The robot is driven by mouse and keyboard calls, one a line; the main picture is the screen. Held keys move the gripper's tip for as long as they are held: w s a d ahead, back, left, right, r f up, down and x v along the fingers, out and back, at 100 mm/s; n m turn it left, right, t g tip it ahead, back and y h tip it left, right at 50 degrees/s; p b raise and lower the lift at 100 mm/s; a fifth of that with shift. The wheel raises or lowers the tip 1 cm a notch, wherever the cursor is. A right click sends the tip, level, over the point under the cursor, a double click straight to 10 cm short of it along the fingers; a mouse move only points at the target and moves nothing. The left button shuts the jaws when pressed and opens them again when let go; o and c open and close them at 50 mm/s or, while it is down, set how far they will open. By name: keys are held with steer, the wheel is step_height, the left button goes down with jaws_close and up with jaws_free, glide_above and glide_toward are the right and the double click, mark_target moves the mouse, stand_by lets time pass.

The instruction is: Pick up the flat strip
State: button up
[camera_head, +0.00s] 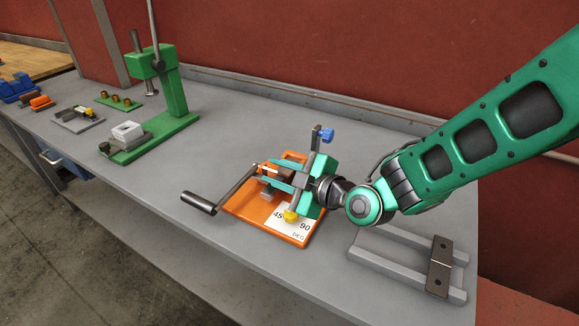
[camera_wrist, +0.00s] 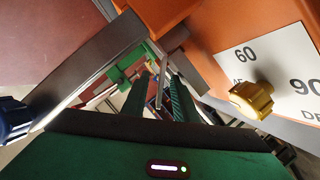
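A dark flat strip (camera_head: 439,265) with a hole near each end lies across two grey rails at the right of the bench. My gripper (camera_head: 267,176) is away from it, to the left, low over the orange bending jig (camera_head: 240,205). Its two teal fingers point left and stand apart. In the wrist view, my gripper (camera_wrist: 160,98) shows a gap between the fingers, with a thin grey bar (camera_wrist: 161,88) in line with it. I cannot tell whether the bar touches a finger or is a second strip. The hand hides part of the jig.
The jig has a crank handle (camera_head: 199,203), a blue knob (camera_head: 327,135), a yellow knob (camera_head: 290,216) and an angle label (camera_head: 290,228). A green press (camera_head: 172,85) stands behind at left, with small parts beyond. Bench is clear in front of the jig.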

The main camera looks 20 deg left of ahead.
jaws_close()
steer(key=shift+r, duration=0.15)
